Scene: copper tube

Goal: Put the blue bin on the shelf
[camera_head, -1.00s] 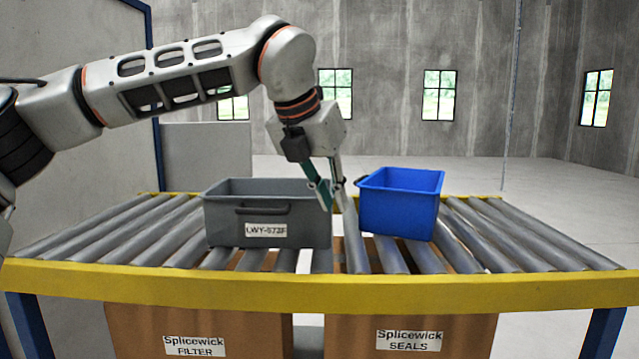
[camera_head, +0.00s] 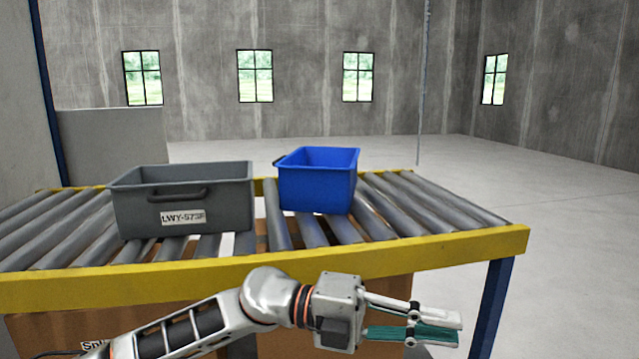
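The blue bin (camera_head: 318,186) stands upright on the roller conveyor, right of a grey bin, and looks empty. My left gripper (camera_head: 455,328) is in front of the conveyor's yellow front rail, low in the view and to the right of the blue bin, pointing right. It is apart from the bin and holds nothing that I can see. Its two fingers lie apart with a narrow gap; how far open they are is hard to judge. My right gripper is out of view. No shelf is clearly visible.
The grey bin (camera_head: 185,200) labelled LWY-573F sits left of the blue bin on the roller conveyor (camera_head: 400,236). Cardboard boxes (camera_head: 385,292) stand under the conveyor. A blue leg (camera_head: 492,308) holds up its right end. Open concrete floor (camera_head: 560,240) lies to the right.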

